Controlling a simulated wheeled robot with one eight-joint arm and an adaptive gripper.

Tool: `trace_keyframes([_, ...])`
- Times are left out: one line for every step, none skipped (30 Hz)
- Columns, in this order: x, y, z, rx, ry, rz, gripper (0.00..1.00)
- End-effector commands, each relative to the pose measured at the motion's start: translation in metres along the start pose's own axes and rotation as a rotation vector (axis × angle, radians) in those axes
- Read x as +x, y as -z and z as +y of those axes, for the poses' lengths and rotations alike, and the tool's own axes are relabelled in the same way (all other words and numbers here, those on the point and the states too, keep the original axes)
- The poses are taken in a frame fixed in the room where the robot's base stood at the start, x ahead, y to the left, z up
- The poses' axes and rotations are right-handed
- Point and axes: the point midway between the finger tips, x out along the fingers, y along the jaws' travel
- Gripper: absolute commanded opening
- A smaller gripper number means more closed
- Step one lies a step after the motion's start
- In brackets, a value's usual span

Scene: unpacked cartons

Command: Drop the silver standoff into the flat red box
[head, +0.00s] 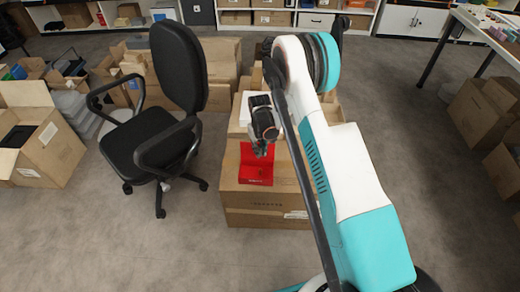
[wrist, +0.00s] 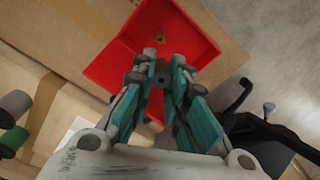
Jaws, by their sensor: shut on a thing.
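The flat red box (head: 247,178) stands open on a stack of cartons, in the middle of the head view. In the wrist view the red box (wrist: 112,68) lies beyond my fingertips, with a small brass-coloured piece (wrist: 159,38) on its floor. My gripper (head: 262,148) is above the box and points down at it. In the wrist view my gripper (wrist: 158,68) is shut on a small grey piece, the silver standoff (wrist: 161,78), which is mostly hidden between the fingers. The standoff cannot be made out in the head view.
A black office chair (head: 150,150) stands close to the left of the carton stack (head: 265,218). A green cylinder (wrist: 13,140) and a grey cylinder (wrist: 15,106) show at the wrist view's left edge. Open cartons (head: 48,150) lie at far left. Floor in front is clear.

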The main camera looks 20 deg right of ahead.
Motion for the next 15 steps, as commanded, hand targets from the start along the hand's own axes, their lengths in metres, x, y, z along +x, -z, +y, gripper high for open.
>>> trace_keyframes([0.004, 0.000, 0.000, 0.000, 0.000, 0.000, 0.00])
trace_keyframes([0.007, 0.000, 0.000, 0.000, 0.000, 0.000, 0.00])
trace_keyframes([0.010, 0.000, 0.000, 0.000, 0.000, 0.000, 0.00])
trace_keyframes([0.013, 0.000, 0.000, 0.000, 0.000, 0.000, 0.00])
trace_keyframes([0.017, 0.000, 0.000, 0.000, 0.000, 0.000, 0.00])
trace_keyframes([0.021, 0.000, 0.000, 0.000, 0.000, 0.000, 0.00])
trace_keyframes([0.025, 0.000, 0.000, 0.000, 0.000, 0.000, 0.00])
trace_keyframes([0.028, 0.000, 0.000, 0.000, 0.000, 0.000, 0.00])
trace_keyframes([0.033, 0.000, 0.000, 0.000, 0.000, 0.000, 0.00])
trace_keyframes([0.036, 0.000, 0.000, 0.000, 0.000, 0.000, 0.00])
trace_keyframes([0.040, 0.000, 0.000, 0.000, 0.000, 0.000, 0.00])
trace_keyframes([0.044, 0.000, 0.000, 0.000, 0.000, 0.000, 0.00])
trace_keyframes([0.047, 0.000, 0.000, 0.000, 0.000, 0.000, 0.00])
trace_keyframes([0.049, 0.000, 0.000, 0.000, 0.000, 0.000, 0.00])
trace_keyframes([0.052, 0.000, 0.000, 0.000, 0.000, 0.000, 0.00])
